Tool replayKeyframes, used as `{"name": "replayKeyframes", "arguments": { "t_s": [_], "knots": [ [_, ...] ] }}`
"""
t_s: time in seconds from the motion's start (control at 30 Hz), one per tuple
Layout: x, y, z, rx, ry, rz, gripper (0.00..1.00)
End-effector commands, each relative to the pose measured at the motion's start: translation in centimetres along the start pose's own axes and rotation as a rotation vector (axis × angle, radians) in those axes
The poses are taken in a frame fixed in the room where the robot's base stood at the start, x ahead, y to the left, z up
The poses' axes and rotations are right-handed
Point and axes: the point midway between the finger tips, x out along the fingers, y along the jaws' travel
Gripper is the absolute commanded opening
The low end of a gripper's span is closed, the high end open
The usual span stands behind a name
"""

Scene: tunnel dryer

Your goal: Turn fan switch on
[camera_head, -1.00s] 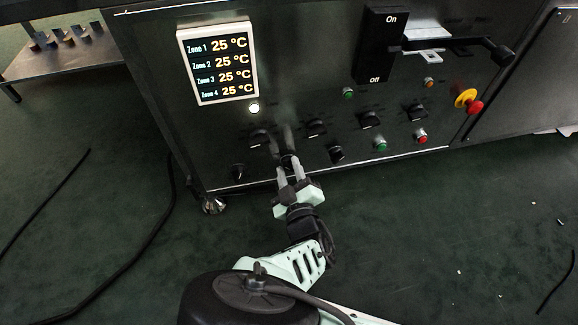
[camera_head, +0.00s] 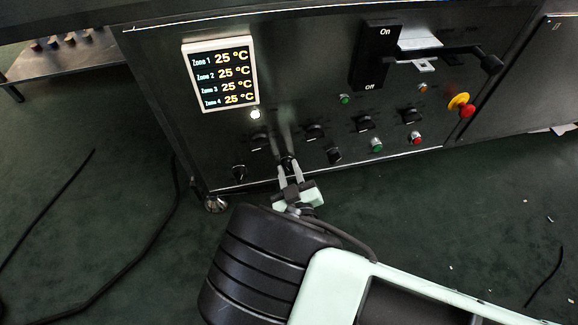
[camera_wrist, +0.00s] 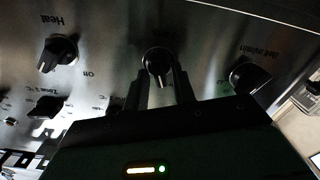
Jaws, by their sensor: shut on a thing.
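A row of black rotary knobs sits on the lower part of the dark metal panel. My gripper (camera_head: 290,172) is at the lower row, with its fingers on either side of one black knob (camera_head: 288,160), shut on it. In the wrist view the same knob (camera_wrist: 159,62) stands between the two fingertips (camera_wrist: 160,90), its pointer bar running roughly up and down.
The zone display (camera_head: 221,75) reads 25 °C in every zone, with a lit white lamp (camera_head: 255,114) below it. Other knobs flank my gripper closely: one left (camera_head: 239,172), one right (camera_head: 334,156). A large On/Off lever (camera_head: 440,55) and red emergency button (camera_head: 467,110) are further right.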

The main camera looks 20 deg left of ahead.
Motion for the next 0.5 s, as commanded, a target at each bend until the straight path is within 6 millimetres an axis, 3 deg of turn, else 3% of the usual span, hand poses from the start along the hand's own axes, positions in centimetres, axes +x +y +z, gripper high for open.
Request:
{"name": "replayKeyframes", "arguments": {
  "t_s": [0.5],
  "knots": [
    [0.04,0.65,-0.2,0.492,-0.001,0.004,0.03]
  ]
}}
